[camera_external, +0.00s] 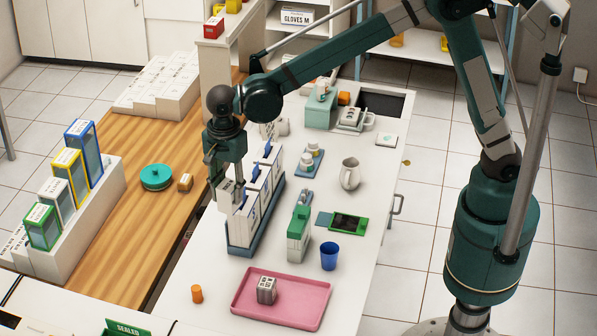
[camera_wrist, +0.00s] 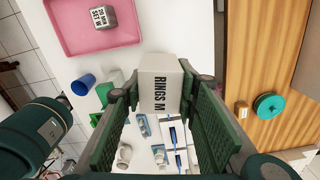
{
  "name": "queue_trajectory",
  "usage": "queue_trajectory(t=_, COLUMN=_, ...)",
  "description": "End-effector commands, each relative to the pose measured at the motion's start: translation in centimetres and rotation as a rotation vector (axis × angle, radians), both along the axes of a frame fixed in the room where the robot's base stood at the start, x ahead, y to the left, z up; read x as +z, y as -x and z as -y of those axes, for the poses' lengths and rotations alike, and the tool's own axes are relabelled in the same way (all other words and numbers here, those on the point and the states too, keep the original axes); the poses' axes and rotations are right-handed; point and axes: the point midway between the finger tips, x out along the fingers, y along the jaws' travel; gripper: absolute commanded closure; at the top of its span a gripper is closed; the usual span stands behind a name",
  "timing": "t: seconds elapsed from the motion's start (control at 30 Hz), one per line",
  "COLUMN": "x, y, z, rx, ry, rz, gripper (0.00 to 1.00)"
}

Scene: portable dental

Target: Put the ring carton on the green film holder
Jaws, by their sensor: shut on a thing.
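The ring carton (camera_wrist: 160,86), a white box lettered "RINGS M", is shut between the pads of my gripper (camera_wrist: 165,100). In the external view the carton (camera_external: 227,191) hangs under my gripper (camera_external: 226,178), above the left side of a blue-grey rack of white packets, clear of the wooden top. A flat green-framed piece with a dark face (camera_external: 348,223) lies on the white counter to the right; it looks like the green film holder. It partly shows in the wrist view (camera_wrist: 96,118). No lettering on it is readable.
The blue-grey rack (camera_external: 241,246) stands close below my gripper. A pink tray (camera_external: 247,306) holds a small carton (camera_external: 267,290).

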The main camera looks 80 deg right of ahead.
Motion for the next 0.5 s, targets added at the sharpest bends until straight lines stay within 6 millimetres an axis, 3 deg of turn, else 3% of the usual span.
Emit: queue_trajectory(t=0.5, x=1.6, y=6.6, z=8.7, rx=0.052, ry=0.000, rz=0.000, gripper=0.82)
